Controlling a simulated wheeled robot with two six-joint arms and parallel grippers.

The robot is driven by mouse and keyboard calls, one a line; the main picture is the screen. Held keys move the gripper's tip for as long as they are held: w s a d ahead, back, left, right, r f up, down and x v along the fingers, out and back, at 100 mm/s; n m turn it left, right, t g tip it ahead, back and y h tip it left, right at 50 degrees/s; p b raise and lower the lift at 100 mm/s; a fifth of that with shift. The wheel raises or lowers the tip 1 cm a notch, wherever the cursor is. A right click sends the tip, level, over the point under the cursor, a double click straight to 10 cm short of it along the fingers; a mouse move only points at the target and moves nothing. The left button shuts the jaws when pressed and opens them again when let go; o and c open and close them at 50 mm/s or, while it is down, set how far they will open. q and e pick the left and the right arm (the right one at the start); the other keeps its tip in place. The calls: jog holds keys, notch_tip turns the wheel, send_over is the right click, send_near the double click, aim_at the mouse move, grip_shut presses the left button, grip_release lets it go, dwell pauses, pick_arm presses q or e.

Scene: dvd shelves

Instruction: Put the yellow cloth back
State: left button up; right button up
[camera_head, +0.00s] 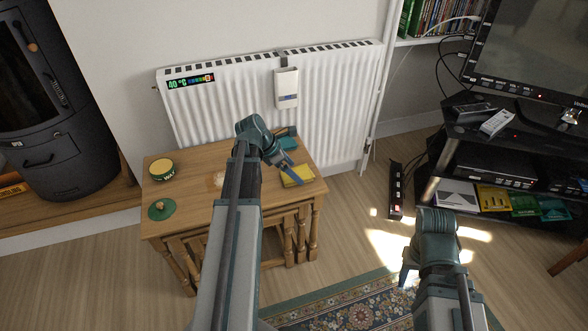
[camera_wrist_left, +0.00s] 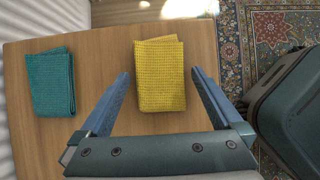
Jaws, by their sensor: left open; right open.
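The folded yellow cloth (camera_head: 300,174) lies flat near the right end of the wooden table (camera_head: 190,210). It also shows in the left wrist view (camera_wrist_left: 160,85), between my left gripper's two blue fingers, with a gap on each side. My left gripper (camera_head: 290,171) is open and empty just above the cloth, partly covering it in the head view. I cannot tell its exact height. A folded teal cloth (camera_wrist_left: 51,83) lies to the left in the left wrist view. My right gripper (camera_head: 406,274) is open and empty, over the floor right of the table.
A wax tin (camera_head: 162,169) and a round green lid (camera_head: 161,209) sit at the table's left. A white radiator (camera_head: 225,105) stands behind the table. A TV stand (camera_head: 460,155) is at the right, and a patterned rug (camera_head: 340,308) lies in front.

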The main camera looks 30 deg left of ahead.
pick_arm(q)
jog(key=p+v, duration=0.8)
jog(key=v, duration=0.3)
jog(key=shift+p, duration=0.35)
jog(key=shift+r, duration=0.15)
jog(key=s+d+f+m+g+y, duration=0.15)
jog(key=d+m+g, duration=0.25)
jog(key=d+m, duration=1.2)
jog(key=s+d+m+y, duration=0.1)
jog(key=s+d+m, duration=0.2)
jog(key=d+m, duration=0.2)
jog(key=s+d+f+m+y, duration=0.1)
jog(key=s+d+m, duration=0.2)
jog(key=d+m, duration=0.2)
jog(key=s+d+m+g+y, duration=0.1)
jog(key=s+d+m+y, duration=0.1)
jog(key=d+m, duration=0.3)
jog(key=s+d, duration=0.1)
jog(key=d, duration=0.3)
jog(key=shift+s+d+f+m, duration=0.25)
jog(key=shift+s+f+m, duration=0.05)
jog(key=shift+s+m, duration=0.1)
